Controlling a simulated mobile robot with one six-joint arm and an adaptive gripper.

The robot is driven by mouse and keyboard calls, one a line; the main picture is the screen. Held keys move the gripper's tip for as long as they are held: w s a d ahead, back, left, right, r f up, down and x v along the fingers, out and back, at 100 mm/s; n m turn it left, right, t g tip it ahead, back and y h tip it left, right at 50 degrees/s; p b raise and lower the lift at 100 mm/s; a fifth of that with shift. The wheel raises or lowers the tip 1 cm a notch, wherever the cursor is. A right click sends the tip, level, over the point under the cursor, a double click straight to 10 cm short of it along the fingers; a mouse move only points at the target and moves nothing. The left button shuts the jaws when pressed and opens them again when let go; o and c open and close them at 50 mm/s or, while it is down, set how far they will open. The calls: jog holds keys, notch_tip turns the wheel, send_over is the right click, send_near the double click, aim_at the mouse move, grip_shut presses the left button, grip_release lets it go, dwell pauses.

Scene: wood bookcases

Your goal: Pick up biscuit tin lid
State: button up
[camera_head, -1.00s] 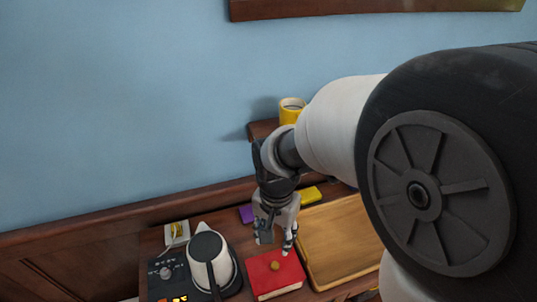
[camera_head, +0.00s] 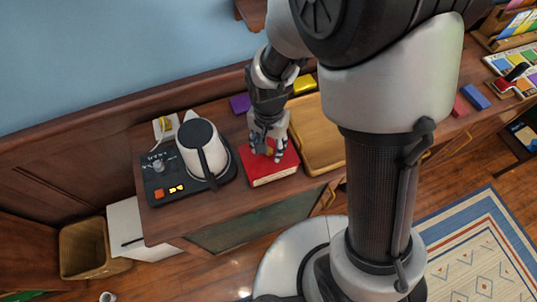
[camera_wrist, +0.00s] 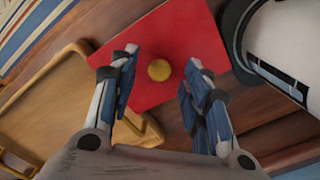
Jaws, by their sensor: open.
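The biscuit tin lid (camera_head: 285,165) is a red rectangular top with a round yellow-brown knob, on a pale-sided box on the wooden desk. In the wrist view the red lid (camera_wrist: 172,40) lies below my open fingers, with the knob (camera_wrist: 159,70) between the two fingertips. My gripper (camera_head: 266,150) points down over the lid in the head view, and its fingers partly hide the knob there. The fingers are spread to either side of the knob, and I see no contact with it.
A white kettle (camera_head: 200,142) on a black base with a control panel (camera_head: 165,175) stands close left of the tin. A wooden tray (camera_head: 318,130) lies close right. Purple (camera_head: 240,104) and yellow (camera_head: 304,84) blocks lie behind. The desk's front edge is near.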

jog(key=shift+f, duration=0.9)
jog(key=shift+r, duration=0.1)
grip_shut()
